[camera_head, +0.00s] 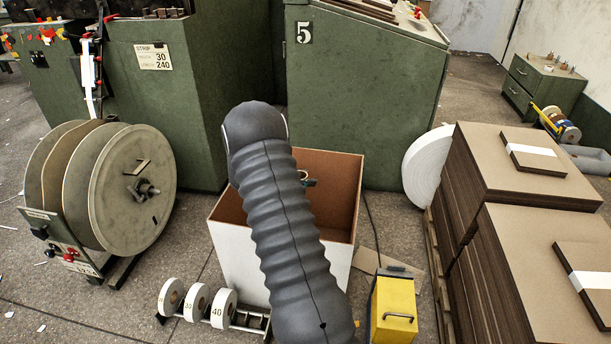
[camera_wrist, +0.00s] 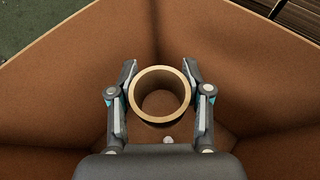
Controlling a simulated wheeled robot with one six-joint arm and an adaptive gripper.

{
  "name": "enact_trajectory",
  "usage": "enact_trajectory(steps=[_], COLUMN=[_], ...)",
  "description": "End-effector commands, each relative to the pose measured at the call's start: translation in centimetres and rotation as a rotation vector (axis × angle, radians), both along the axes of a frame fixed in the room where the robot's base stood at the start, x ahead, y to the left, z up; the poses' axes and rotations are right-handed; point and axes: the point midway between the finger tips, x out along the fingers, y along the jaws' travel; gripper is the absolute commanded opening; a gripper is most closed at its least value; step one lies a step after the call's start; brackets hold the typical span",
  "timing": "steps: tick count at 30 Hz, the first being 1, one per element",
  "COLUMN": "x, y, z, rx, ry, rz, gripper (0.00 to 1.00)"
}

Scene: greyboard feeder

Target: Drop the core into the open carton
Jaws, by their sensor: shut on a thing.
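The core (camera_wrist: 139,112) is a short tan cardboard ring, seen nearly end-on in the wrist view. My gripper (camera_wrist: 160,93) is shut on it, one finger at each side. The open carton (camera_head: 236,258) is white outside and brown inside and stands on the floor in the middle of the head view. In the wrist view the carton's brown walls (camera_wrist: 235,65) surround the core, and its bottom shows below. In the head view my arm covers much of the carton. A small part of the core and gripper shows at its right edge, over the opening.
A yellow box (camera_head: 393,308) stands right of the carton. Rolls on a rack (camera_head: 223,309) sit at its front left. Large reels (camera_head: 133,190) stand at left, stacked greyboard (camera_head: 520,260) at right. Green machines (camera_head: 360,100) stand behind.

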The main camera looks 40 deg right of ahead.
Motion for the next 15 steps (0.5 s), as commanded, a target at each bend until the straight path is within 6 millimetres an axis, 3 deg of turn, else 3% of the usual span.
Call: enact_trajectory(steps=[4,5,8,15], x=[0.01,0.01,0.01,0.01], y=[0.01,0.0,0.0,0.01], z=[0.06,0.07,0.07,0.08], rx=[0.0,0.0,0.0,0.0], ry=[0.0,0.0,0.0,0.0], rz=[0.0,0.0,0.0,0.0], gripper=[0.33,0.51,0.76,0.78])
